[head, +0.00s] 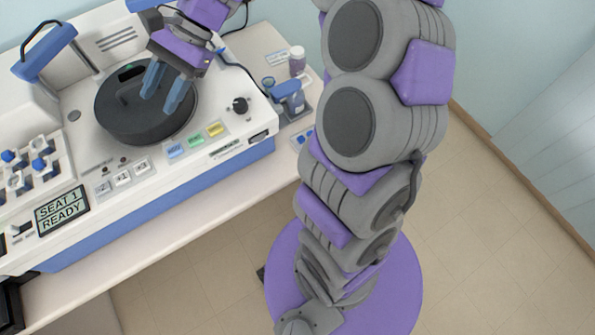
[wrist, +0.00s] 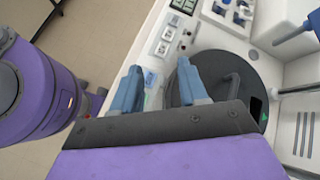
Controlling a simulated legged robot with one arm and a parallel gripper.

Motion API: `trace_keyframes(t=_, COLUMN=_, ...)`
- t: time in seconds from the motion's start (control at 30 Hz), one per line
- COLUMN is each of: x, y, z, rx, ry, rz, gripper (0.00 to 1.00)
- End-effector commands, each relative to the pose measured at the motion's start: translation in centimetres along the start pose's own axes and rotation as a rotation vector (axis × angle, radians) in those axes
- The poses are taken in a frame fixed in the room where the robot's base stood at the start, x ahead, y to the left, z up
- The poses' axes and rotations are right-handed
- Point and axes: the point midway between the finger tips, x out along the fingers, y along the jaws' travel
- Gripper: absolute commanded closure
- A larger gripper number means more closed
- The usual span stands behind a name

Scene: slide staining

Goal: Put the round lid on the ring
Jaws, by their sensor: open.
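The round lid (head: 118,128) is a dark grey disc with a raised bar handle (head: 122,88). It lies on the white machine's top, left of and below my gripper in the head view. In the wrist view the lid (wrist: 238,72) shows at the right, partly behind a finger. My gripper (head: 161,98) is open and empty, with its two blue fingers pointing down over the lid's right part. In the wrist view the fingers (wrist: 158,68) stand apart with nothing between them. I cannot make out a separate ring; the lid may cover it.
The white machine (head: 225,120) has coloured buttons, a black knob (head: 240,105) and a display (head: 62,210) reading "SEAT 1 READY". Blue-handled levers (head: 40,165) stand at its left. A capped jar (head: 297,60) and a blue device (head: 290,95) stand on the table at right.

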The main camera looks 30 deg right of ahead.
Motion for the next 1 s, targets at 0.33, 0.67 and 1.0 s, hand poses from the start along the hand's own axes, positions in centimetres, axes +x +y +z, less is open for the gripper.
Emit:
trace_keyframes(t=0.33, x=2.6, y=12.9, z=4.0, rx=-0.466, ry=0.256, rz=0.332, gripper=0.57)
trace_keyframes(t=0.67, x=1.3, y=25.5, z=2.6, rx=-0.756, ry=0.423, rz=0.665, gripper=0.57)
trace_keyframes(t=1.0, x=0.2, y=30.0, z=1.8, rx=-0.837, ry=0.459, rz=0.786, gripper=0.57)
